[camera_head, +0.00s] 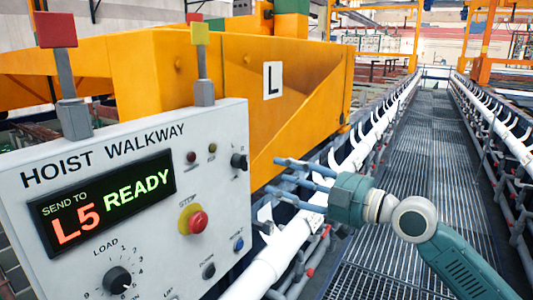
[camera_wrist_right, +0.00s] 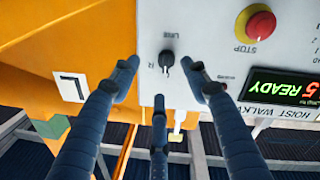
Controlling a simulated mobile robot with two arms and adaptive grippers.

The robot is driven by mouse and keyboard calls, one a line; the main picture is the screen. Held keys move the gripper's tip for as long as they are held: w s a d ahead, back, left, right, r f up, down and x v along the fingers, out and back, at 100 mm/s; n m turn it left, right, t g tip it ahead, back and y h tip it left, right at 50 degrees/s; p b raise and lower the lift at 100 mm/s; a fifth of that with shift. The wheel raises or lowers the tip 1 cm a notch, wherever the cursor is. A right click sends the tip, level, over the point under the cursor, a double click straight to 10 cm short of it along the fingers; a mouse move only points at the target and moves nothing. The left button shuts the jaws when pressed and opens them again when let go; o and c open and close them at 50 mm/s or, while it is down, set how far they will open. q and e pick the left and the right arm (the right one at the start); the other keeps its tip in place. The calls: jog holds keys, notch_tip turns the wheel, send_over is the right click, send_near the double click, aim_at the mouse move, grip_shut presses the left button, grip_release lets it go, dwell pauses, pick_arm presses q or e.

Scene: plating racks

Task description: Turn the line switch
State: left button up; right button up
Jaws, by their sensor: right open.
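The line switch (camera_head: 240,161) is a small black knob at the upper right of the white control panel (camera_head: 120,235). In the right wrist view the same switch (camera_wrist_right: 166,63) appears upside down beside its "LINE" lettering. My right gripper (camera_head: 275,178) is open and empty, with its blue-grey fingers pointing left at the panel's right edge. In the head view a gap shows between the fingertips and the switch. In the right wrist view the fingertips (camera_wrist_right: 161,80) are spread around the image of the switch. My left gripper is not in view.
A red stop button (camera_head: 197,222) on a yellow ring, the "LOAD" dial (camera_head: 117,280) and the "L5 READY" display (camera_head: 105,200) share the panel. An orange hoist beam (camera_head: 215,75) stands behind. A grated walkway (camera_head: 425,150) runs between white rails to the right.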

aim_at(246, 164)
jog(key=shift+n, duration=0.3)
jog(key=p+x, duration=0.1)
jog(key=x, duration=0.2)
jog(key=r+p+x, duration=0.1)
jog(key=p+x, duration=0.1)
jog(key=x, duration=0.1)
jog(key=s+a+p+x, duration=0.1)
jog(key=p+x, duration=0.1)
jog(key=x, duration=0.2)
jog(key=shift+r, duration=0.35)
jog(key=shift+w+a, duration=0.1)
jog(key=shift+f, duration=0.1)
jog(key=c, duration=1.1)
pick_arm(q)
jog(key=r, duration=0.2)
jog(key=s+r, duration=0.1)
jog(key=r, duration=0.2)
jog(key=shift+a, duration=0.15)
